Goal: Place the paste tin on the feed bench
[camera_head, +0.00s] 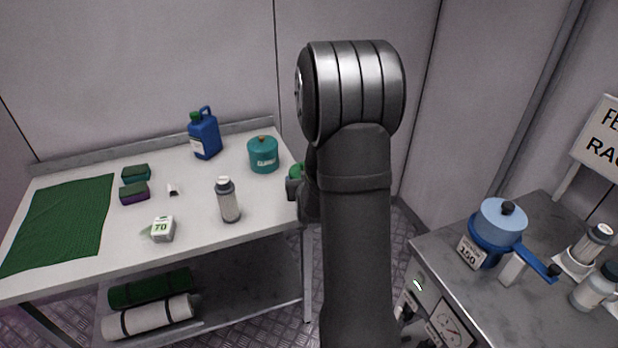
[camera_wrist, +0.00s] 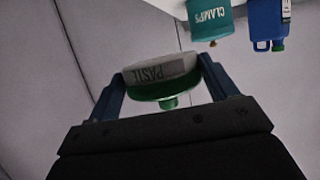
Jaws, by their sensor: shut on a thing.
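The paste tin (camera_wrist: 160,77), grey-white with a green lid and a PASTE label, sits between the two fingers of my gripper (camera_wrist: 165,72) in the wrist view. My gripper is shut on it. In the head view the tin's green lid (camera_head: 296,171) shows just left of my arm, at the right end of the pale-topped bench (camera_head: 90,262); my arm hides most of the tin. I cannot tell whether the tin touches the bench top. Neither bench shows a full name.
A teal CLAMPS tin (camera_head: 263,157), a blue jug (camera_head: 204,137), a grey bottle (camera_head: 228,203), a white 70 block (camera_head: 162,229), sponges (camera_head: 135,183) and a green cloth (camera_head: 62,222) are on the left bench. A grey bench (camera_head: 452,246) at right holds a blue pot (camera_head: 500,222), bottles and a cut-off sign (camera_head: 602,142).

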